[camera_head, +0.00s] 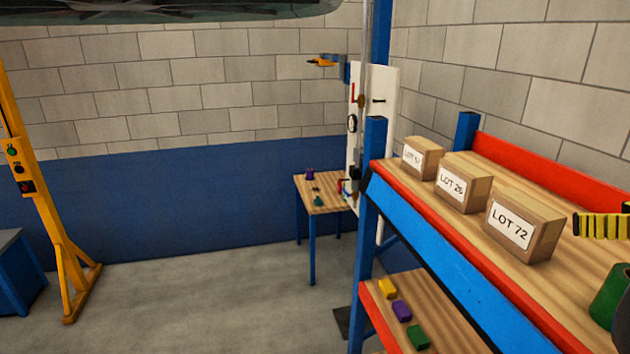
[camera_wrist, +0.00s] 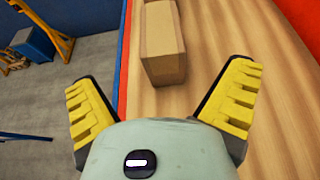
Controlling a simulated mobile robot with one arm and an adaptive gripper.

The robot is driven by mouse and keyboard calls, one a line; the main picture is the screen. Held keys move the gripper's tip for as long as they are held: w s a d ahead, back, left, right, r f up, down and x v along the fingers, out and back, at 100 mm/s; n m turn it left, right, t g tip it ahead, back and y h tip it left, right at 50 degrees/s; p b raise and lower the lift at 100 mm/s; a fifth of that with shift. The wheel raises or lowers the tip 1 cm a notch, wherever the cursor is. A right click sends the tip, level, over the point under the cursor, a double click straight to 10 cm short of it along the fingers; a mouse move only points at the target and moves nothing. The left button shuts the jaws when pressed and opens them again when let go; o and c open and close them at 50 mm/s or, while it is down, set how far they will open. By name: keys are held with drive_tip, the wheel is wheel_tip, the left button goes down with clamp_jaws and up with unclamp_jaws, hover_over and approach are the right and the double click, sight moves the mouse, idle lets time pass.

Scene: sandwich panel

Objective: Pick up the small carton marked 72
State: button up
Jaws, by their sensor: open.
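The small carton marked LOT 72 (camera_head: 525,222) stands upright on the upper wooden shelf, the nearest of a row of cartons, its white label facing left. My gripper shows at the right edge of the head view as a yellow ridged finger (camera_head: 602,227), to the right of the carton and apart from it. In the wrist view my gripper (camera_wrist: 160,85) is open and empty, its yellow fingers spread wide. A brown carton (camera_wrist: 163,42) lies ahead between the finger lines, not touched. Its label is hidden there, but it appears to be LOT 72.
The LOT 26 carton (camera_head: 463,184) and another LOT carton (camera_head: 421,157) stand farther along the shelf (camera_head: 480,236). A red rim (camera_head: 560,165) runs along the back. A green rounded object (camera_head: 608,298) is at the right edge. Small coloured blocks (camera_head: 401,310) lie on the lower shelf.

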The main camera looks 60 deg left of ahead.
sight(540, 210)
drive_tip(key=b+x, duration=0.3)
drive_tip(key=x, duration=0.2)
drive_tip(key=shift+a+f, duration=0.1)
drive_tip(key=shift+a, duration=0.2)
drive_tip(key=b+x, duration=0.1)
drive_tip(key=b, duration=0.1)
drive_tip(key=b+x, duration=0.2)
drive_tip(key=shift+w+a+f+b, duration=0.1)
drive_tip(key=shift+f+b, duration=0.3)
drive_tip(key=shift+f, duration=0.05)
drive_tip(key=shift+w+a+f+b, duration=0.1)
drive_tip(key=shift+w+a+b, duration=0.05)
drive_tip(key=shift+a+b, duration=0.25)
drive_tip(key=shift+w+a, duration=0.2)
drive_tip(key=shift+a, duration=0.25)
drive_tip(key=shift+d, duration=0.1)
drive_tip(key=c, duration=1.3)
drive_tip(key=shift+b, duration=0.35)
